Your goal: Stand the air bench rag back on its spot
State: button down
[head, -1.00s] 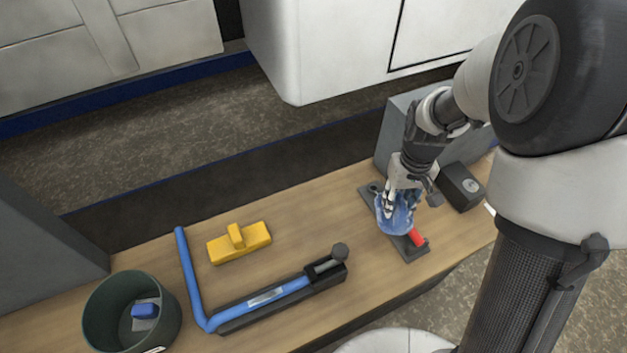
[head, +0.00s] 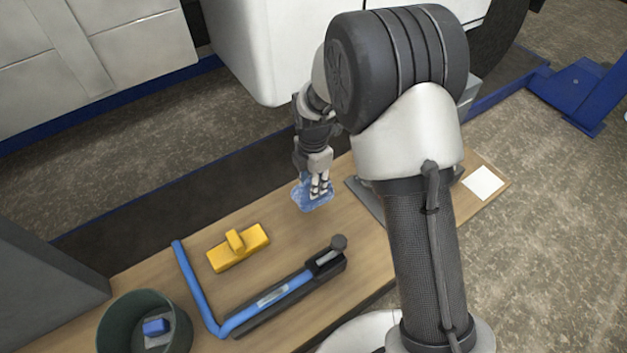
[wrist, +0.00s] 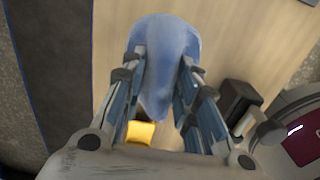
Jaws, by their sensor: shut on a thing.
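The blue rag (head: 312,195) is held in my gripper (head: 321,188), over the wooden bench between the yellow tool and my arm. In the wrist view the rag (wrist: 163,52) sits between the two fingers of my gripper (wrist: 160,75), which are shut on it. The rag hangs loosely below the fingertips; whether it touches the bench top I cannot tell. The dark grey base plate (head: 364,199) lies to the right of the rag, mostly hidden behind my arm.
On the wooden bench (head: 285,228) lie a yellow block with a handle (head: 238,248) and a blue bent-handled tool (head: 268,298). A dark green bin (head: 110,330) stands front left. A white sheet (head: 484,182) lies at the right end. Bench around the rag is clear.

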jog(key=shift+f+b, duration=2)
jog(key=shift+f, duration=1)
jog(key=shift+f+b, duration=0.65)
jog(key=shift+f, duration=0.35)
jog(key=c, duration=1.2)
grip_release()
jog(key=shift+o, duration=0.2)
jog(key=shift+r+p, duration=2.8)
jog(key=shift+r, duration=1.25)
